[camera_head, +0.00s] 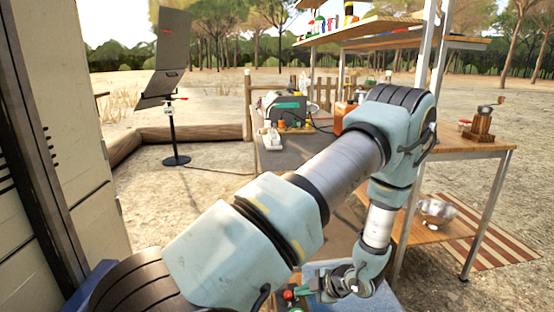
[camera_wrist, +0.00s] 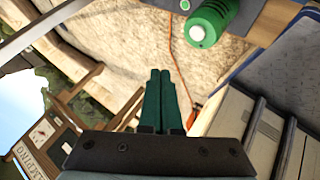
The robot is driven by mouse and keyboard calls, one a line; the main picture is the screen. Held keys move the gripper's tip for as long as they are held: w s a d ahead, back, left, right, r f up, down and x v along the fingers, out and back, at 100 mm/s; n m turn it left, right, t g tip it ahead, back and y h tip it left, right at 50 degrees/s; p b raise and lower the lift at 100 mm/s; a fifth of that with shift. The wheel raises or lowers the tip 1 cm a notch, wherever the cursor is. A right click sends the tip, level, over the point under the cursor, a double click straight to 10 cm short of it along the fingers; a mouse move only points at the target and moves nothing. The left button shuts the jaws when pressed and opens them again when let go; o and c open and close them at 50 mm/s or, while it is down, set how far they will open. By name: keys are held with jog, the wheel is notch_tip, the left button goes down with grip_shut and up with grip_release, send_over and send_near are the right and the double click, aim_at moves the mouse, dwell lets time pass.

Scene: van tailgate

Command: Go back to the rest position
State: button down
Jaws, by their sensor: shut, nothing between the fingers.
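My gripper (camera_wrist: 160,75) shows in the wrist view with its two green fingers side by side, shut and holding nothing. In the head view my arm reaches across the middle and bends down at the right, and my gripper (camera_head: 298,293) is low, near the bottom edge, pointing left. A small red thing (camera_head: 289,295) shows beside the fingertips there; I cannot tell what it is. My arm hides part of the tables behind it.
A grey work table (camera_head: 285,155) carries a machine and small items. A wooden table (camera_head: 470,147) with a hand grinder (camera_head: 482,123) stands right, above a metal bowl (camera_head: 436,212). A panel on a stand (camera_head: 166,60) is left.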

jog(key=s+a+r+m+g+h, duration=0.1)
jog(key=s+a+r+m+h, duration=0.1)
jog(key=a+r+m, duration=0.45)
jog(key=s+a+r+m+g+h, duration=0.25)
jog(key=r+m, duration=0.55)
jog(key=r, duration=0.4)
jog(key=s+a+r+m+g+h, duration=0.1)
jog(key=s+a+r+m+h, duration=0.1)
jog(key=a+r+m, duration=0.45)
notch_tip(320, 180, up, 17)
jog(key=d+p, duration=0.1)
jog(key=p, duration=1.4)
jog(key=shift+s+d+r, duration=0.15)
jog(key=shift+s+d, duration=0.1)
jog(key=shift+d, duration=0.15)
jog(key=shift+h, duration=0.25)
